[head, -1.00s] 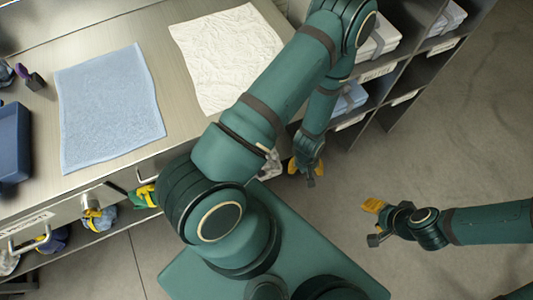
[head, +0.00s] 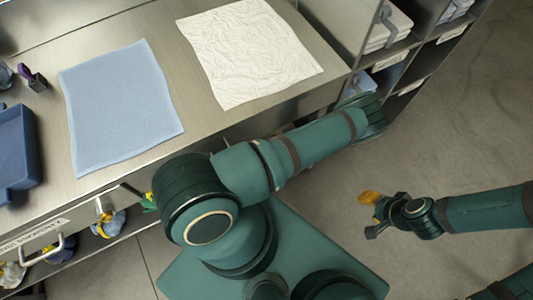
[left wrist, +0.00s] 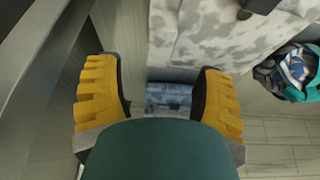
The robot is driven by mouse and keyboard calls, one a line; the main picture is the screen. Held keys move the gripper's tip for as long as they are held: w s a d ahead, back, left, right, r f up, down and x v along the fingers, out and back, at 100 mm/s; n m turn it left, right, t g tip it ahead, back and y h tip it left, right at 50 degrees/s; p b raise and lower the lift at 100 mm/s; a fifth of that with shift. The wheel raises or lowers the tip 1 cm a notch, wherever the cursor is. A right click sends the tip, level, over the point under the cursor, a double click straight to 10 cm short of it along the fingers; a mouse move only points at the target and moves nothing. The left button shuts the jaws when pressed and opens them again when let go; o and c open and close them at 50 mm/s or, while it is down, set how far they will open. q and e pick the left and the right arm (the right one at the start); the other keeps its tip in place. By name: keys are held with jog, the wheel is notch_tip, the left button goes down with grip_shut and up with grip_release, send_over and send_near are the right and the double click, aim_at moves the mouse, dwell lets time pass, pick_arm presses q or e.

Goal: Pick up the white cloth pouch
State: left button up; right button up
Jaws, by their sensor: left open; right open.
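My left gripper (left wrist: 160,95) is open, with its yellow-padded fingers spread and nothing between the pads. In the left wrist view a large white cloth thing with grey blotches (left wrist: 212,40), likely the white cloth pouch, lies just beyond the fingertips. A blue-grey patterned thing (left wrist: 168,98) shows in the gap between the fingers. In the head view my left gripper and that cloth are hidden behind my arm and the counter. My right gripper (head: 374,215) is open and empty over bare floor, away from the counter.
The counter carries a light blue towel (head: 122,108), a white cloth sheet (head: 248,50) and a blue tray (head: 18,150). Small bags (head: 108,222) sit on the shelf below. A shelf rack (head: 395,55) stands at the right. A teal and striped bundle (left wrist: 296,72) lies at right.

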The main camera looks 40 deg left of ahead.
pick_arm(q)
jog(key=shift+b+x, duration=1)
jog(key=shift+x, duration=2.4)
grip_shut()
